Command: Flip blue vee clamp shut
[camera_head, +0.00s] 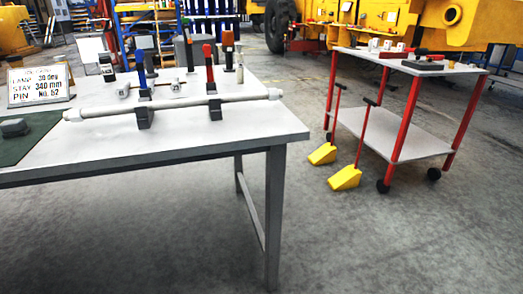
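A light grey bar (180,104) lies across two dark vee blocks on the grey-topped table. Just behind the bar at the left block, the blue vee clamp (141,66) stands with its blue arm upright, so it looks open. A similar clamp with a red arm (209,67) stands upright by the right block (213,110). The left block (144,117) shows below the bar. The hinge of the blue clamp is small and partly hidden among the parts behind it. Neither of my grippers shows in this view.
The table (200,142) has a clear front strip. A sign (38,87) and a green mat (22,145) with a dark casting (14,127) are at left. More upright handles stand behind the bar. A red-legged cart (390,130) and yellow wedges (345,177) stand at right.

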